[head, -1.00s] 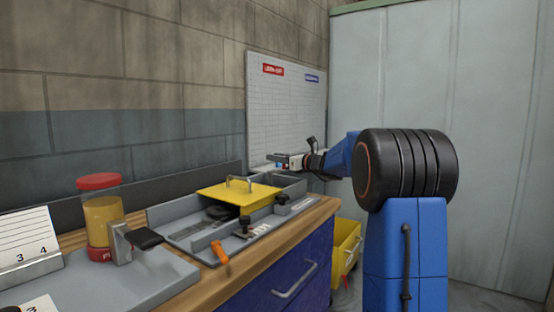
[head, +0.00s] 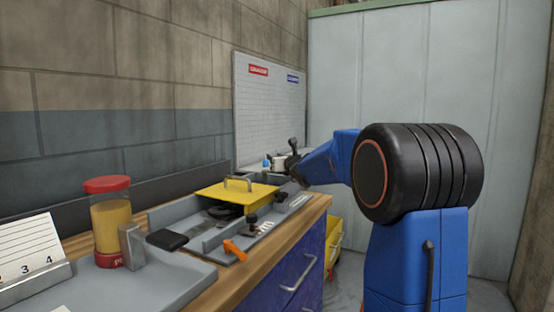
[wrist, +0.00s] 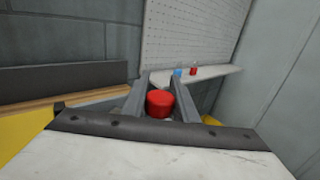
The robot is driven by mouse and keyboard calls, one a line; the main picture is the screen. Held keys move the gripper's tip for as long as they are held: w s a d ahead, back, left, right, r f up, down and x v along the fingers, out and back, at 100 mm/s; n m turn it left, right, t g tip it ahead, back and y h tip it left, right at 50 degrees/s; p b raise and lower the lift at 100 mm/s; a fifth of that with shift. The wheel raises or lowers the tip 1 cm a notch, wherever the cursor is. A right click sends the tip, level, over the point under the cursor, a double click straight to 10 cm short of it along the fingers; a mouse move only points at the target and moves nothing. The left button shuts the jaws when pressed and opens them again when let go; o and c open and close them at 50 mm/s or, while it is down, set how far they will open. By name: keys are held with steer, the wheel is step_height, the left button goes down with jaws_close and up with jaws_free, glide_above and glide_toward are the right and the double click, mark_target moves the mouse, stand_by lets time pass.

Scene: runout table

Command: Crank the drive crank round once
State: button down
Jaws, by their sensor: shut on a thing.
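My gripper (wrist: 161,100) is shut on a red round knob (wrist: 159,103) in the wrist view. The knob sits between the two grey fingers, with a pale part showing just below it. I take it for the drive crank's knob, but the crank arm and its hub are hidden. In the head view my gripper (head: 277,163) is small, at the far end of the bench, partly covered by my blue arm. The knob cannot be made out there.
A grey tray with a yellow cover (head: 238,196) lies on the bench, with an orange lever (head: 234,250) and black knobs nearby. A red-lidded jar (head: 109,225) stands left. A yellow bin (head: 334,245) stands on the floor.

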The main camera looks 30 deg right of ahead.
steer(key=shift+s+m+h, duration=0.2)
steer(key=shift+m+h, duration=0.1)
steer(key=shift+h, duration=0.1)
stand_by(0.3)
steer(key=c, duration=1.4)
jaws_free()
steer(key=shift+s, duration=0.1)
steer(key=s+a, duration=0.1)
steer(key=s, duration=1.6)
steer(key=shift+a, duration=0.4)
steer(key=shift+c, duration=0.3)
